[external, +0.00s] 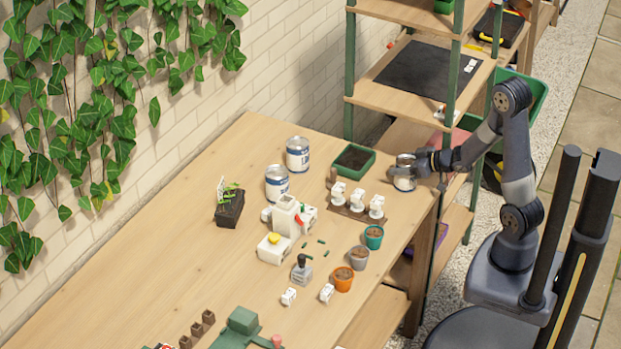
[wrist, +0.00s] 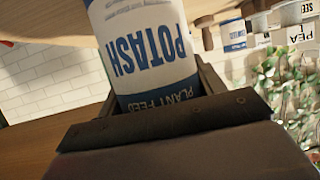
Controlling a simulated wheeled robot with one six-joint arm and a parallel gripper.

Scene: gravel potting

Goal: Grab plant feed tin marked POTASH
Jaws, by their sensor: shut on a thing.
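The plant feed tin marked POTASH (wrist: 145,50) fills the upper middle of the wrist view. It is white with blue bands, and its lettering appears upside down there. My gripper (wrist: 155,95) is shut on this tin, with a jaw on either side of it. In the external view the tin (external: 404,172) is at the right end of the wooden bench, and my gripper (external: 418,164) reaches it from the right. Its label is too small to read there. I cannot tell whether the tin touches the bench. Two similar tins (external: 298,154) (external: 277,183) stand further left on the bench.
A green tray of soil (external: 374,160) and a rack with white pieces (external: 350,212) stand close to the held tin. Several small pots, one orange (external: 343,283), line the bench's front edge. A shelf unit (external: 373,95) rises behind. The bench's left part (external: 150,265) is fairly clear.

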